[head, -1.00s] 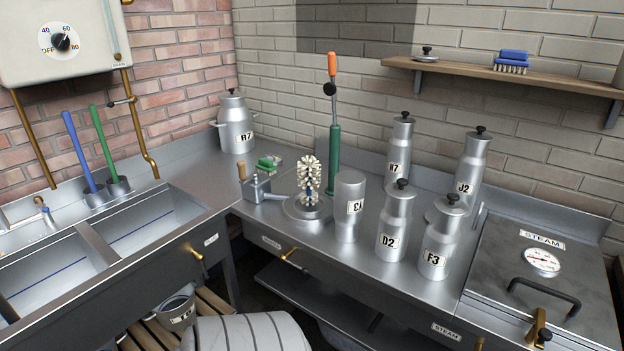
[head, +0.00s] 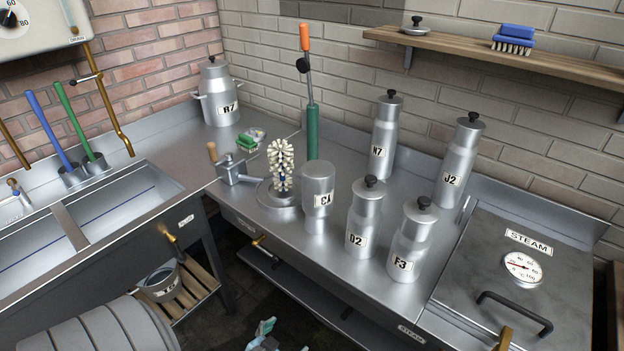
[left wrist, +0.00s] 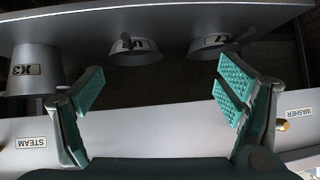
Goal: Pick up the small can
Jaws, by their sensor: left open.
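A wider can, R7 (head: 217,94), stands in the back corner. I cannot tell which one is the small can. My left gripper (left wrist: 160,82) is open and empty, facing the bench front. Teal gripper parts (head: 263,340), seemingly the left's, show at the bottom of the head view, below and apart from the cans. My right gripper is not in view.
A steam box (head: 510,285) is at right, sinks (head: 110,210) at left. A large ribbed grey body (head: 95,325) fills the lower left. Labelled pails, including K3 (left wrist: 35,72), show in the wrist view.

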